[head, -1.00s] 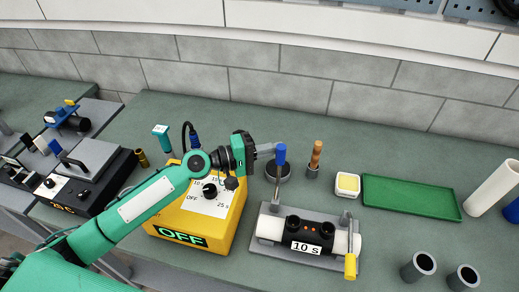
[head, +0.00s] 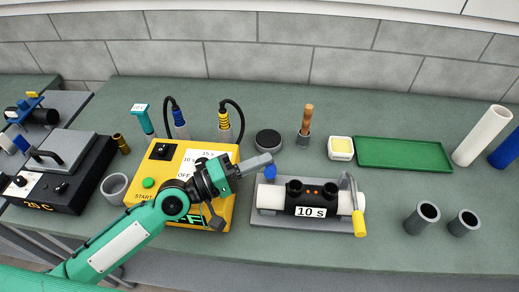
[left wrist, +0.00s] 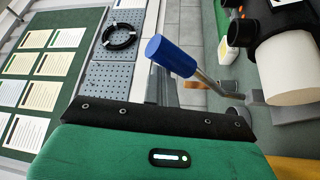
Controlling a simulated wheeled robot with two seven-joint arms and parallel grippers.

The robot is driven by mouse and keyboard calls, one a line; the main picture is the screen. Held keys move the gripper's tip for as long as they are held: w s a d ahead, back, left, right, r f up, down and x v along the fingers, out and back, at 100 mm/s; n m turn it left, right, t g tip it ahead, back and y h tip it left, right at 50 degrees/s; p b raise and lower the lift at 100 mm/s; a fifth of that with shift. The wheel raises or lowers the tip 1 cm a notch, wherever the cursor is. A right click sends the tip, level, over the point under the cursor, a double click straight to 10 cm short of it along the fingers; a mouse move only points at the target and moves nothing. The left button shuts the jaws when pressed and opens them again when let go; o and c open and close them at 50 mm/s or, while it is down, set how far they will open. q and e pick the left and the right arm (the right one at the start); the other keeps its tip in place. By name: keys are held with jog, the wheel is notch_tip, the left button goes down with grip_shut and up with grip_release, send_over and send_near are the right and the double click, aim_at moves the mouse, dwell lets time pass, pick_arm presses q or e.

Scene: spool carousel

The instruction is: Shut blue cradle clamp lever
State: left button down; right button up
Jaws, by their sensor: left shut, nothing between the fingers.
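The blue clamp lever (head: 270,176) is at the left end of the grey cradle (head: 340,227). Its blue grip shows almost end-on in the head view, so it leans towards me, neither upright nor laid down flat. In the left wrist view its blue handle (left wrist: 171,56) sits on a slanted metal rod. My left gripper (head: 264,162) is shut and empty, its fingertips just behind the blue handle; I cannot tell whether they touch. The cradle holds a white pipe (head: 266,195) with a black "10 s" fitting (head: 311,200). My right gripper is not in view.
The yellow clamp lever (head: 358,223) is down at the cradle's right end. A yellow control box (head: 150,182) stands under my left arm. A dark round puck (head: 268,140) and wooden-handled tool (head: 306,120) stand behind the cradle. A green tray (head: 405,154) is at right.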

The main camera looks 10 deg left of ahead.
pick_arm(q)
jog(key=shift+s+f, duration=0.5)
jog(key=shift+s, duration=0.1)
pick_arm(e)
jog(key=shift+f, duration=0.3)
